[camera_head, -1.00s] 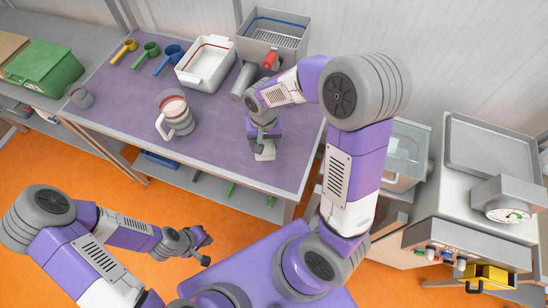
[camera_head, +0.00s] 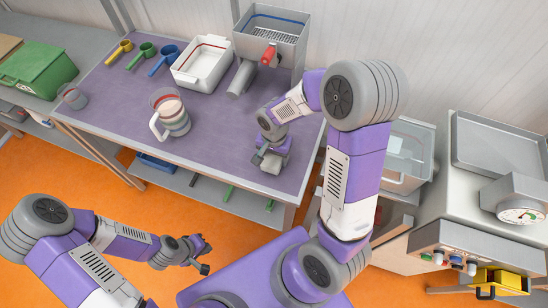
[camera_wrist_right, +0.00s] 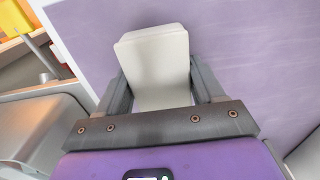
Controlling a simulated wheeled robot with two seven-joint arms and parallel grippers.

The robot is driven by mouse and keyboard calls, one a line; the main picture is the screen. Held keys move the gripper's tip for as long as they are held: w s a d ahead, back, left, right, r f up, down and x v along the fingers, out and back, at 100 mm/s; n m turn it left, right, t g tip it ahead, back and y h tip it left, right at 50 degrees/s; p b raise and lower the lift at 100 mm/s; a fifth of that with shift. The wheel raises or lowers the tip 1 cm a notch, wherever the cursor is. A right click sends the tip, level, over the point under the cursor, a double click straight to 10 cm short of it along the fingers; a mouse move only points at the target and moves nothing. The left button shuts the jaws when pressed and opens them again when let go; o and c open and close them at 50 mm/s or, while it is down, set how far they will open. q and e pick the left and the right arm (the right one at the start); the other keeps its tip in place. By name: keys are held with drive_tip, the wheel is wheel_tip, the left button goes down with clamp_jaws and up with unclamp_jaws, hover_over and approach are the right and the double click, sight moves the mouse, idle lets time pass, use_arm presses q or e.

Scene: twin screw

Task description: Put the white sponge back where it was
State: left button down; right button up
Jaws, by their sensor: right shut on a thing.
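The white sponge (camera_wrist_right: 155,60) is a pale block between the two dark fingers of my right gripper (camera_wrist_right: 155,88) in the right wrist view. In the head view the right gripper (camera_head: 271,158) is low over the right front part of the purple table (camera_head: 215,150), with the sponge (camera_head: 271,166) showing pale below it. I cannot tell whether the sponge touches the table. My left gripper (camera_head: 206,255) is open and empty, out over the floor in front of the table.
A measuring jug (camera_head: 172,118) stands left of the right gripper. Behind are a white tub (camera_head: 203,72), a grey dispenser with a red handle (camera_head: 270,35) and yellow, green and blue scoops (camera_head: 163,60). The table's front middle is clear.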

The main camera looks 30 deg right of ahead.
drive_tip(key=shift+f, duration=0.5)
drive_tip(key=shift+f, duration=0.15)
drive_tip(key=o, duration=0.9)
drive_tip(key=shift+o, duration=0.2)
